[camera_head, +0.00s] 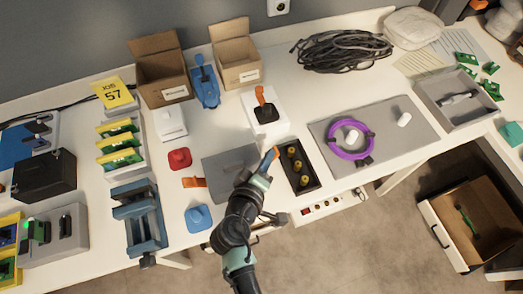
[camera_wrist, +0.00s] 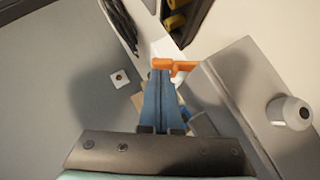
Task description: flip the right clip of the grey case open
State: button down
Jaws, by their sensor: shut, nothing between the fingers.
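The grey case (camera_head: 228,160) lies on the white table at the front middle, its near right part hidden by my arm. Its left clip (camera_head: 195,182) is orange and sticks out flat from the left side. The orange right clip (camera_head: 271,156) rises at a slant at the right edge, just beyond my gripper (camera_head: 262,177). In the wrist view my blue fingers (camera_wrist: 160,74) are together and empty. Their tips meet or overlap the orange right clip (camera_wrist: 183,67); I cannot tell if they touch. A grey block (camera_wrist: 235,85) beside them seems to be the case.
A black tray (camera_head: 309,184) with several yellow-brown round parts stands close to the right of the clip. A white block with an orange-handled switch (camera_head: 265,108) stands behind. A red knob piece (camera_head: 180,158) and a blue one (camera_head: 198,217) lie to the left.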

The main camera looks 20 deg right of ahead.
jog(key=shift+d+f+y, duration=0.1)
jog(key=shift+d+y, duration=0.2)
jog(key=shift+y, duration=0.2)
jog(key=shift+p, duration=0.3)
jog(key=shift+r+p, duration=0.65)
jog(key=shift+r, duration=0.2)
